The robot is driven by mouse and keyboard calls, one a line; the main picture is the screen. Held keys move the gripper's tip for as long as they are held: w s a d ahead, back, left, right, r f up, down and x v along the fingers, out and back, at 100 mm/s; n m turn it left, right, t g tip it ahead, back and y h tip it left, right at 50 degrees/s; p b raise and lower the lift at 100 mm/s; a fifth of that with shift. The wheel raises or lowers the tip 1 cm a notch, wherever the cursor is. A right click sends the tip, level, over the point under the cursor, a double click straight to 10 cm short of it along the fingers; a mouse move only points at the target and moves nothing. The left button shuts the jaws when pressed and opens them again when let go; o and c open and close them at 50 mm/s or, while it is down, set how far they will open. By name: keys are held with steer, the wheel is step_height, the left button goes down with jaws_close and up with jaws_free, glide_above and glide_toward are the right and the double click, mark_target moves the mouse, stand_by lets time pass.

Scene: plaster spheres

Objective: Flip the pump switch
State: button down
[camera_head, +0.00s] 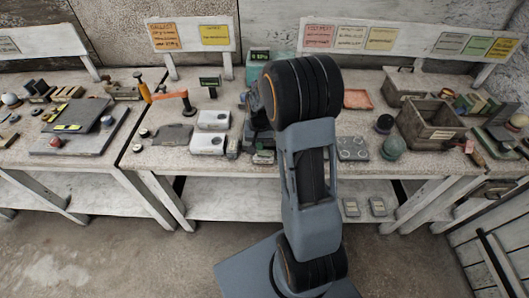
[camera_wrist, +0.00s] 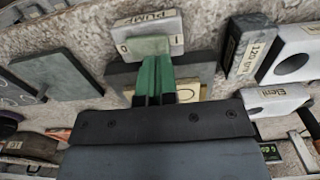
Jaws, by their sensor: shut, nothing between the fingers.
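The pump switch (camera_wrist: 125,30) is a pale block with a PUMP label, upside down in the wrist view. It has a grey-green rocker (camera_wrist: 148,45) between a 0 mark at left and a 1 mark at right. My gripper (camera_wrist: 155,65) is shut and empty. Its green fingers point at the rocker and their tips overlap its lower edge in the picture. I cannot tell whether they touch it. Which way the rocker is tipped is unclear.
In the wrist view, a small block labelled 120 (camera_wrist: 247,50) and a white block with a round hollow (camera_wrist: 295,55) lie to the right. A dark grey slab (camera_wrist: 60,75) lies at left. In the head view, a wooden crate (camera_head: 432,134) and a green sphere (camera_head: 393,147) stand right of my arm.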

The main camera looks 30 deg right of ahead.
steer(key=shift+f+b, duration=0.9)
steer(key=shift+f, duration=0.35)
stand_by(0.3)
steer(key=shift+r, duration=0.15)
steer(key=shift+r+p, duration=2.55)
steer(key=shift+r, duration=0.85)
steer(key=s+a+r+n+t, duration=0.2)
steer(key=s+a+r+n, duration=0.1)
steer(key=s+r, duration=0.5)
steer(key=s+a+r+n+t, duration=0.2)
steer(key=s+a+r, duration=0.4)
steer(key=s+r, duration=0.2)
steer(key=shift+a+n+t, duration=0.25)
steer(key=shift+n+t, duration=0.05)
steer(key=shift+n, duration=0.1)
